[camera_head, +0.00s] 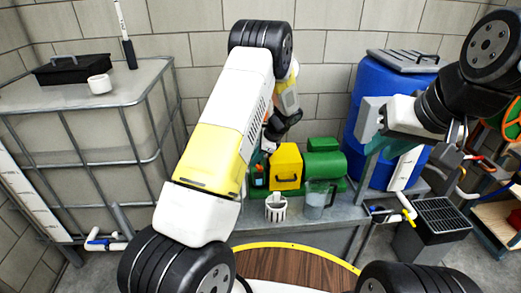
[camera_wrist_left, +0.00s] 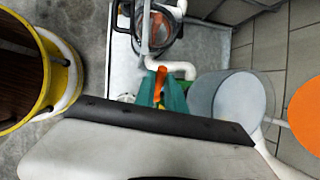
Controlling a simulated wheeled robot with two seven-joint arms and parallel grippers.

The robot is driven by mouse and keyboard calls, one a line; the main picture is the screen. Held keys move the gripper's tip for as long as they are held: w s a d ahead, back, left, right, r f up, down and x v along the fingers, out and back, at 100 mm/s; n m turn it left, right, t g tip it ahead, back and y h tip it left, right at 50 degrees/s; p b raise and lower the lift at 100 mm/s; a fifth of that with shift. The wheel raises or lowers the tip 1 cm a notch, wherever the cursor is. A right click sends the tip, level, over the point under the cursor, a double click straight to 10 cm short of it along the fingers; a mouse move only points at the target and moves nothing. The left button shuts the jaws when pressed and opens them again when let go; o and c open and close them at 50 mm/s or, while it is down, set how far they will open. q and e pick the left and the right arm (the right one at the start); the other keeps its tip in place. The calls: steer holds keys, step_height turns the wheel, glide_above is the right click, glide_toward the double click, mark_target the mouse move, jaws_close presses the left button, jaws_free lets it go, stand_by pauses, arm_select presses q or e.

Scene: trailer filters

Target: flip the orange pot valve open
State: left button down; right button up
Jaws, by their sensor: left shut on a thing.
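The orange pot valve handle (camera_wrist_left: 161,82) shows in the left wrist view as a small upright orange piece between teal parts (camera_wrist_left: 175,97), just beyond the dark edge of my gripper body. The handle's turn is hard to judge.
A yellow box (camera_head: 286,167) and green tank (camera_head: 325,165) stand on the grey bench. A white basket (camera_head: 276,208) and clear pitcher (camera_head: 317,200) stand at its front. The blue barrel (camera_head: 377,88) is behind. A pale cylinder (camera_wrist_left: 232,98) sits close beside the teal part.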

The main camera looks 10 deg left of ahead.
arm_select(q)
steer(key=d+y, duration=0.2)
steer(key=y, duration=0.1)
steer(key=shift+w+r+g+y, duration=0.1)
steer(key=shift+w+g+y, duration=0.2)
steer(key=shift+w+g, duration=0.1)
steer(key=shift+w+d+f+m+g+y, duration=0.15)
steer(key=shift+d+y, duration=0.2)
steer(key=shift+y, duration=0.35)
steer(key=shift+d+m+g+y, duration=0.1)
steer(key=shift+d+g+y, duration=0.2)
steer(key=shift+y, duration=0.4)
steer(key=shift+w+d+f+m+g+y, duration=0.15)
steer(key=shift+d+y, duration=0.25)
steer(key=shift+y, duration=0.3)
steer(key=shift+s, duration=0.1)
steer(key=c, duration=1.4)
jaws_free()
steer(key=shift+d, duration=0.15)
steer(key=v, duration=0.7)
steer(key=shift+d+r, duration=0.1)
steer(key=shift+d, duration=0.2)
